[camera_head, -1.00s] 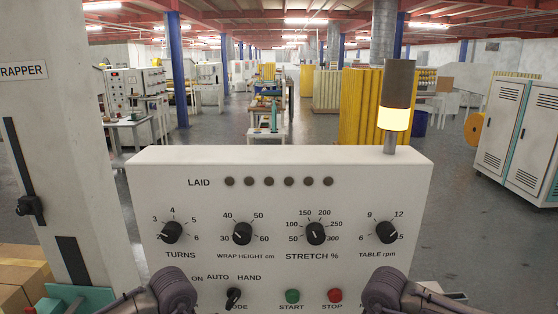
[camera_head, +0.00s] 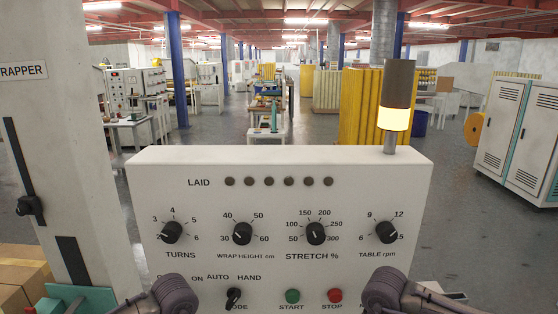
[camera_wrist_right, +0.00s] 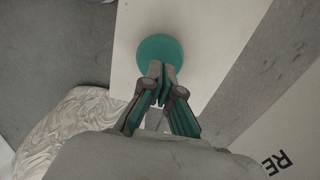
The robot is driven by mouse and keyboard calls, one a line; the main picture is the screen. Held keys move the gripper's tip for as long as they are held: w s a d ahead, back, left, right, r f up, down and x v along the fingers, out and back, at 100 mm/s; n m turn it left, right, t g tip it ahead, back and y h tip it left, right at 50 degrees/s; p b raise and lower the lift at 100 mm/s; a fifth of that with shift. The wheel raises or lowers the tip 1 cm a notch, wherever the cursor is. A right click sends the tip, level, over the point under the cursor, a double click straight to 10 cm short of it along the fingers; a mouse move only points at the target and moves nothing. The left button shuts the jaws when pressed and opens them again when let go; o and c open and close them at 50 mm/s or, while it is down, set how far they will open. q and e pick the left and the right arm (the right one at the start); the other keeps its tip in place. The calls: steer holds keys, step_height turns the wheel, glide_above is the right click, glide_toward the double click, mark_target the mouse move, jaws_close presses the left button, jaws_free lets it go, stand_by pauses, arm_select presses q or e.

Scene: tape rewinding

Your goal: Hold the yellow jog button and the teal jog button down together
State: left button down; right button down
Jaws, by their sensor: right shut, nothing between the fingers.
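The teal jog button (camera_wrist_right: 158,48) is a flat round disc on a pale strip in the right wrist view. My right gripper (camera_wrist_right: 161,69) is shut and empty, with its fingertips overlapping the near edge of the disc in the picture. I cannot tell whether they touch it or whether it is pressed. The yellow jog button does not show in either view.
A white control panel (camera_head: 280,195) with dials and START and STOP buttons stands in front. A signal lamp (camera_head: 394,115) on it glows pale yellow. A wrapper column (camera_head: 65,130) stands at left. Creased pale film (camera_wrist_right: 55,135) lies at the lower left of the right wrist view.

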arm_select(q)
steer(key=shift+f, duration=0.4)
steer(key=shift+r, duration=0.3)
stand_by(0.4)
arm_select(e)
steer(key=shift+f, duration=1.25)
steer(key=shift+r, duration=0.3)
stand_by(0.4)
arm_select(q)
steer(key=shift+f, duration=0.7)
arm_select(e)
steer(key=shift+f, duration=0.7)
stand_by(3.5)
